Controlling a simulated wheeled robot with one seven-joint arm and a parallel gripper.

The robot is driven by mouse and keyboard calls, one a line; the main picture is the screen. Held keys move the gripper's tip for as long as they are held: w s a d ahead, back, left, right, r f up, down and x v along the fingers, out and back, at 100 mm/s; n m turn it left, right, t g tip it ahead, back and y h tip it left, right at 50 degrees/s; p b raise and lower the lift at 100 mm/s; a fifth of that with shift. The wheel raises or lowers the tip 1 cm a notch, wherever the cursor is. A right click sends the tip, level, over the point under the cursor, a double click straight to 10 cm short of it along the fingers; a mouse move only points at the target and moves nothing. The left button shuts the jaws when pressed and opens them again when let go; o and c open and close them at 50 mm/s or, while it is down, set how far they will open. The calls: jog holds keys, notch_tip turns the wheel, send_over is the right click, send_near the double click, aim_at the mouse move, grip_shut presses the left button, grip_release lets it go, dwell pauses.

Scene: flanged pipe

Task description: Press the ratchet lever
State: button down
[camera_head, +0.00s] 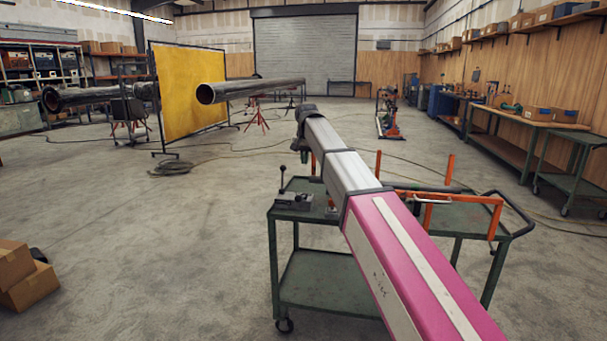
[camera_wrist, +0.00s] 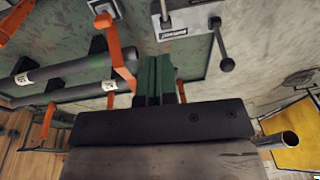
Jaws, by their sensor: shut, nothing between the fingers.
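A small grey block with a lever (camera_head: 283,181) stands at the near left corner of the green cart top. The lever rises upright from the block and ends in a dark knob. In the wrist view the block (camera_wrist: 191,20) is at the top, and its lever (camera_wrist: 222,45) with a round dark knob points down the picture on the right. My gripper (camera_head: 303,156) hangs over the cart's far side, small and partly hidden by my arm. In the wrist view my gripper (camera_wrist: 156,58) has its green fingers together and empty, apart from the lever, which is to the right.
The green cart (camera_head: 335,280) carries orange upright posts (camera_head: 378,163) and an orange frame (camera_head: 450,199). Grey pipes with orange holders (camera_wrist: 70,68) lie left of my fingers in the wrist view. A yellow screen (camera_head: 187,92) stands beyond. Cardboard boxes (camera_head: 25,278) are on the floor at left.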

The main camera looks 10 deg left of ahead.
aim_at(301, 197)
jog(key=shift+a+f, duration=0.2)
jog(key=shift+f, duration=1.9)
jog(key=shift+a+f, duration=0.25)
jog(key=shift+f, duration=1.9)
jog(key=shift+a+f, duration=0.2)
jog(key=shift+f, duration=1.9)
jog(key=shift+s, duration=0.1)
